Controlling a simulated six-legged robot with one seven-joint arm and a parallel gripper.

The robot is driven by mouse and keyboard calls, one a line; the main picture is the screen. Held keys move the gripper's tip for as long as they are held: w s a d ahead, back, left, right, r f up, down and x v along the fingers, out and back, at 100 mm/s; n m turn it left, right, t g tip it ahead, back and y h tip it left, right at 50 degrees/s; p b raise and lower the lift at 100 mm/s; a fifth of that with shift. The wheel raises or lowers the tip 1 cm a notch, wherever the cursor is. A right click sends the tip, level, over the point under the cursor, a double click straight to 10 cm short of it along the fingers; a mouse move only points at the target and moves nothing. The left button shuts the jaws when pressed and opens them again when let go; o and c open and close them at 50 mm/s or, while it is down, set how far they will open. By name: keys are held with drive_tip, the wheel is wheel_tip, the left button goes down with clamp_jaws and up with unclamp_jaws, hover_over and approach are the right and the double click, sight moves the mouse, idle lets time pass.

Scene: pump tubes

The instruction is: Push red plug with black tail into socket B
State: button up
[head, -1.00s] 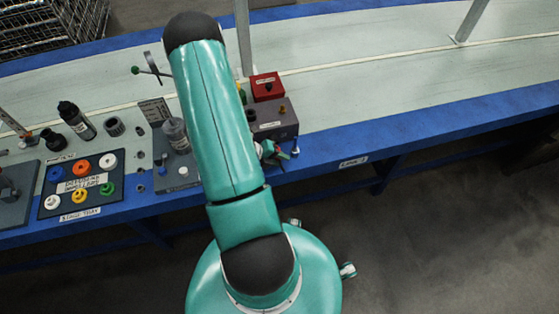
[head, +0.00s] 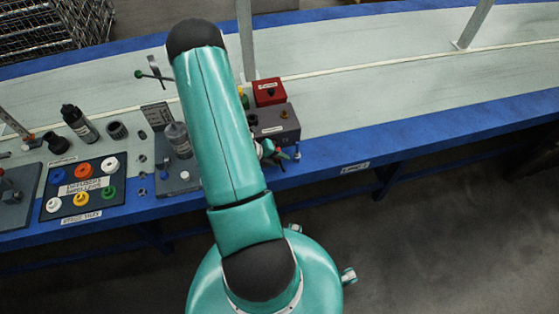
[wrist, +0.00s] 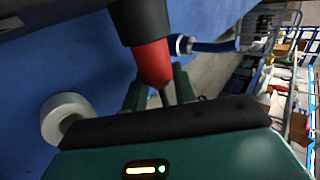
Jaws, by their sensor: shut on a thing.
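In the wrist view the red plug (wrist: 153,65) sits between the fingers of my gripper (wrist: 158,92), which is shut on it. A black cylindrical part (wrist: 140,20) adjoins the red and runs up out of the frame; I cannot tell where it ends. In the head view my gripper (head: 272,151) is mostly hidden by my arm, close to the front right of a grey box (head: 284,125). The box has a dark round opening and a small label, too small to read, so I cannot tell which socket is B. Plug entry into a socket is not visible.
A red box (head: 268,92) stands behind the grey box. A tray (head: 60,205) of coloured rings, a dark bottle (head: 78,122) and a grey fixture (head: 178,174) lie to the left. The bench is clear to the right. Its blue front edge (head: 420,140) is close to my gripper.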

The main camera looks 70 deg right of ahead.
drive_tip(key=shift+w+d, duration=0.1)
drive_tip(key=o, duration=1)
drive_tip(key=shift+o, duration=0.2)
drive_tip(key=v, duration=1.4)
